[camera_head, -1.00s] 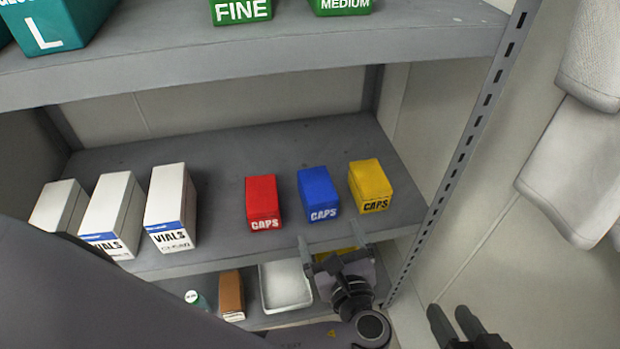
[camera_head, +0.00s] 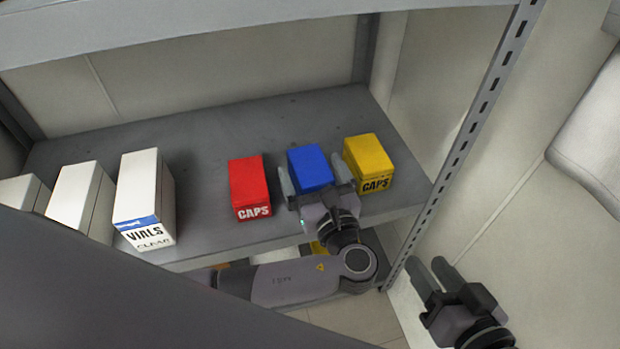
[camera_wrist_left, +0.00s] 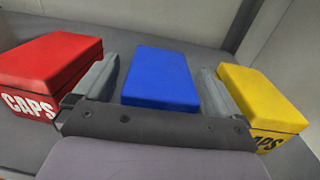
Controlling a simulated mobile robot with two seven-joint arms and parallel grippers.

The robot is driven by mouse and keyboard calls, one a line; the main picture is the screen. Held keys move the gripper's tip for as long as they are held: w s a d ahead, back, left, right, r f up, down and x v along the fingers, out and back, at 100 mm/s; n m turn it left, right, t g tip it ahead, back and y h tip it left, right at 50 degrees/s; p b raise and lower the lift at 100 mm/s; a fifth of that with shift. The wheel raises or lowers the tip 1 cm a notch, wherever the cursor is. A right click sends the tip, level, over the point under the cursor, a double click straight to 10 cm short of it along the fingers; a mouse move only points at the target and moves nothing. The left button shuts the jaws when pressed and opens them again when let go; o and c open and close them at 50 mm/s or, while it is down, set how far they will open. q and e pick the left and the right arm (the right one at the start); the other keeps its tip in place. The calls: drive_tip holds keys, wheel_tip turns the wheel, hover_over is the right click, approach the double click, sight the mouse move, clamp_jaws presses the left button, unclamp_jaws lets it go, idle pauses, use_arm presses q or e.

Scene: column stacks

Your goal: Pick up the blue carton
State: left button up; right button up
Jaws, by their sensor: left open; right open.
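The blue carton (camera_head: 310,166) stands on the middle shelf between a red carton (camera_head: 248,184) and a yellow carton (camera_head: 369,160). My left gripper (camera_head: 312,178) is open at the blue carton's front, with one finger on each side of it. In the left wrist view the blue carton (camera_wrist_left: 160,78) sits between the two fingers, with narrow gaps visible. The red carton (camera_wrist_left: 50,70) is just outside the left finger and the yellow carton (camera_wrist_left: 262,100) just outside the right one. The blue carton's lower front is hidden by the gripper. My right gripper (camera_head: 434,275) is open and empty, right of the shelf post.
Several white vials cartons (camera_head: 146,200) stand at the shelf's left. The grey shelf (camera_head: 205,160) is clear between them and the red carton, and behind the row. A slotted metal post (camera_head: 470,135) bounds the shelf at right. Another shelf (camera_head: 250,25) is above.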

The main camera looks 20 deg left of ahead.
use_arm(q)
drive_tip(key=shift+w+a, duration=0.15)
drive_tip(key=shift+w, duration=0.05)
drive_tip(key=c, duration=1.1)
drive_tip(key=shift+r, duration=0.1)
